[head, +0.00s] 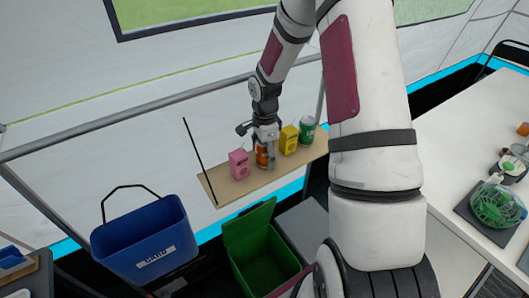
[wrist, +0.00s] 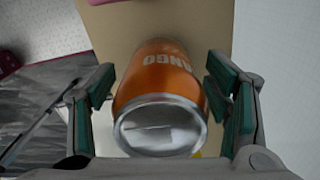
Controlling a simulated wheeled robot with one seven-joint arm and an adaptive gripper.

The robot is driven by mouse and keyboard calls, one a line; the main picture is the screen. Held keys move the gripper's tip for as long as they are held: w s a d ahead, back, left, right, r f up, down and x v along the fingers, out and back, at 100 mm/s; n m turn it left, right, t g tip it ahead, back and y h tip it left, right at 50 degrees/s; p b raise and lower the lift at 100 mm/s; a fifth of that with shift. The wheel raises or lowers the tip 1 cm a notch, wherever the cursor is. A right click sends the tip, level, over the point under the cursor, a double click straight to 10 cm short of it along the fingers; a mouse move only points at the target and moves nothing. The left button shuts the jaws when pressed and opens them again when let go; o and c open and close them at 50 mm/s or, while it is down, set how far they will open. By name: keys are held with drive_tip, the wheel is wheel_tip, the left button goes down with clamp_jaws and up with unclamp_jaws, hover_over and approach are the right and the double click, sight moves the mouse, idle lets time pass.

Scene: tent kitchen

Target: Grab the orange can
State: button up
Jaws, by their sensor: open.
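The orange can (head: 261,158) stands on a narrow wooden shelf (head: 232,193), between a pink carton and a yellow carton. In the wrist view the orange can (wrist: 162,84) shows its silver top and part of the lettering "ANGO". My gripper (head: 265,143) is over the can in the head view and hides part of it. In the wrist view my gripper (wrist: 165,108) is open, with one green-padded finger on each side of the can. A gap shows between the can and the left finger; the right finger is closer to it.
On the shelf are the pink carton (head: 239,164) to the left, the yellow carton (head: 289,139) and a green can (head: 307,131) to the right. A thin black rod (head: 199,160) rises at the shelf's left end. A blue bin (head: 145,240) and a green bin (head: 250,240) are below.

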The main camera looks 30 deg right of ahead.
drive_tip(key=c, duration=0.9)
drive_tip(key=shift+r, duration=0.1)
